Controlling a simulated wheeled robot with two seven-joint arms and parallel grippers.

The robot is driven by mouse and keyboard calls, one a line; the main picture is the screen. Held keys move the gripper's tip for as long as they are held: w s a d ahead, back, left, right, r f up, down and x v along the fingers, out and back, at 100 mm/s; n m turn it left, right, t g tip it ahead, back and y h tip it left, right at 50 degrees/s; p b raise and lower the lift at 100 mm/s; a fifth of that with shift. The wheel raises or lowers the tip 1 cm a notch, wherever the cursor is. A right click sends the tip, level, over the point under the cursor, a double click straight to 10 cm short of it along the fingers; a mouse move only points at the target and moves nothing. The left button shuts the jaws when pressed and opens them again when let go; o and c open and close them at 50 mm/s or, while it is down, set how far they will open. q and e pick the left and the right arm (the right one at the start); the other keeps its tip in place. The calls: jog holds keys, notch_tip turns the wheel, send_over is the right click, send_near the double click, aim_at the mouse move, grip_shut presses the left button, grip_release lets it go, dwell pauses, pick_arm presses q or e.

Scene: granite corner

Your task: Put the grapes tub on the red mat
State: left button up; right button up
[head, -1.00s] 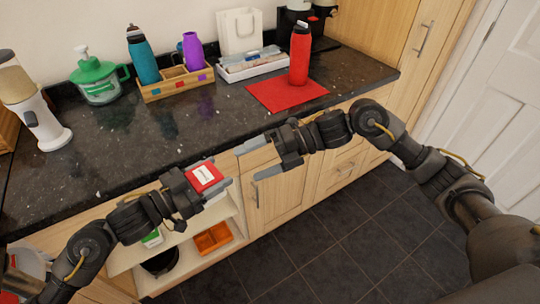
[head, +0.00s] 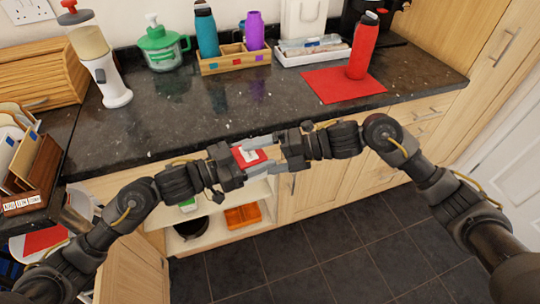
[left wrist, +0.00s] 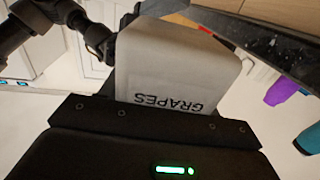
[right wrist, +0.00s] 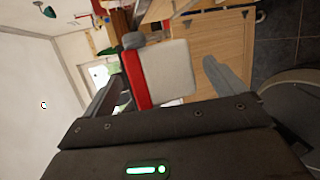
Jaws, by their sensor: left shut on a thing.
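The grapes tub (head: 247,157) is white with a red lid and is held in the air in front of the counter edge. Its side reading GRAPES fills the middle of the left wrist view (left wrist: 178,65). My left gripper (head: 250,156) is shut on it. My right gripper (head: 272,154) faces it from the right with fingers apart. In the right wrist view the tub (right wrist: 163,72) shows ahead, between the spread fingers; I cannot tell whether they touch it. The red mat (head: 330,90) lies on the counter at the back right.
A red bottle (head: 362,46) stands on the mat's right part. A white tray (head: 312,54) and a wooden caddy (head: 235,62) with bottles stand behind. A green-lidded jug (head: 163,47) and a dispenser (head: 103,70) are further left. The counter (head: 220,115) is clear in front.

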jog(key=c, duration=0.7)
pick_arm(q)
jog(key=o, duration=1.1)
pick_arm(e)
jog(key=shift+c, duration=1.1)
